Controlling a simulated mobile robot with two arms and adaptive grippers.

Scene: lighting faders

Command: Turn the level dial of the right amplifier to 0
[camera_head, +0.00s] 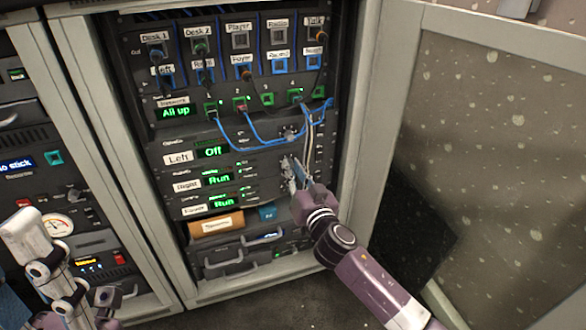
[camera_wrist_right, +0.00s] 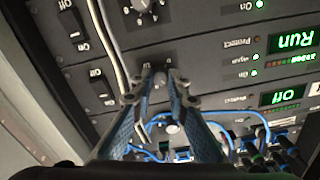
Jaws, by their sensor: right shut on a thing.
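The right amplifier (camera_head: 217,181) has a dark front panel labelled "Right" with a green "Run" display; the wrist view shows the display upside down (camera_wrist_right: 292,41). My right gripper (camera_head: 298,172) reaches the right part of this panel. In the wrist view its two blue fingers (camera_wrist_right: 162,80) close on the level dial (camera_wrist_right: 161,72). The fingers hide most of the dial, so its pointer and setting cannot be read. My left gripper (camera_head: 40,245) is at the lower left of the head view, away from this rack, and its jaw state is unclear.
The left amplifier (camera_head: 211,152) above reads "Off". Another amplifier (camera_head: 222,202) below reads "Run"; its dial (camera_wrist_right: 145,8) is close to my fingers. Blue cables (camera_head: 258,145) and pale cables (camera_wrist_right: 107,50) hang beside the dials. An open door (camera_head: 490,130) stands at right.

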